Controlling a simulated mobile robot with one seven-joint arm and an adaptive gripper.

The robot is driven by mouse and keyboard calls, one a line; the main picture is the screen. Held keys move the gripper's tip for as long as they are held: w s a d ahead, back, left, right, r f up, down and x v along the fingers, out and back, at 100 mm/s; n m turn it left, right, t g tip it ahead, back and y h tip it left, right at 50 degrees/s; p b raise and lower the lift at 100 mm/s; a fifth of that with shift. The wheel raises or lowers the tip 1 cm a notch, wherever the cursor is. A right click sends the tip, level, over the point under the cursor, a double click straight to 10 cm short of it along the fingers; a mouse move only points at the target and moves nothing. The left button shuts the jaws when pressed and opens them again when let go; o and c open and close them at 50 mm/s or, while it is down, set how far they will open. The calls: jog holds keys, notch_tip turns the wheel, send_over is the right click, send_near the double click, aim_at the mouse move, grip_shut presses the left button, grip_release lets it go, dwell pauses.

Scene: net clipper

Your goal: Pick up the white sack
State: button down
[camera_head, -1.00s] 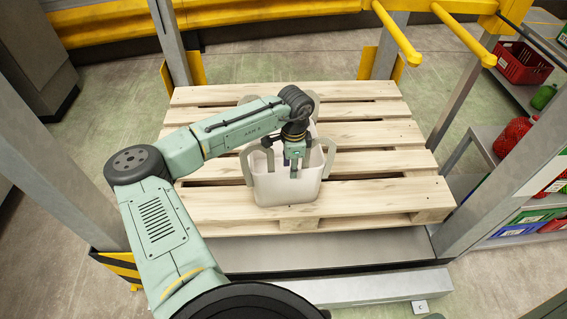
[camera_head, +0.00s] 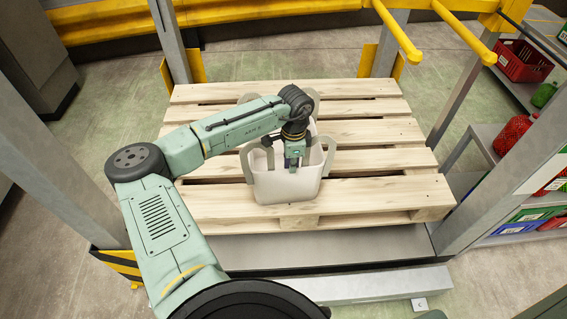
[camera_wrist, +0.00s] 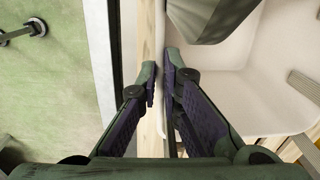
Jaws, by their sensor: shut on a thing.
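The white sack (camera_head: 288,190) is an open-topped, pale bag-like container with grey-green loop handles, standing upright on the wooden pallet (camera_head: 375,192). My gripper (camera_head: 293,166) reaches down to its near rim in the head view. In the wrist view, the fingers of my gripper (camera_wrist: 161,72) are closed together on the sack's wall (camera_wrist: 182,60), one on the inner side and one on the outer side. The sack's pale interior (camera_wrist: 240,90) opens to the right there. The sack appears to rest on the pallet. My wrist hides part of its opening.
Yellow rails (camera_head: 400,35) jut over the pallet's far right. Grey posts (camera_head: 173,45) stand at the sides. Shelves on the right hold a red crate (camera_head: 523,62) and a red net sack (camera_head: 513,134). The pallet's boards around the white sack are bare.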

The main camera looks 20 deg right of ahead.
jog(key=shift+r, duration=0.2)
dwell(0.7)
jog(key=shift+r+b, duration=0.65)
jog(key=shift+r, duration=0.75)
jog(key=shift+s+r, duration=0.1)
jog(key=shift+r, duration=0.05)
jog(key=s+a+b, duration=0.2)
jog(key=s, duration=0.5)
jog(key=s+a+r+b, duration=0.1)
jog(key=s, duration=0.7)
jog(key=shift+s+a+r+b, duration=0.15)
jog(key=shift+a+r+b, duration=0.15)
jog(key=shift+a+b, duration=0.1)
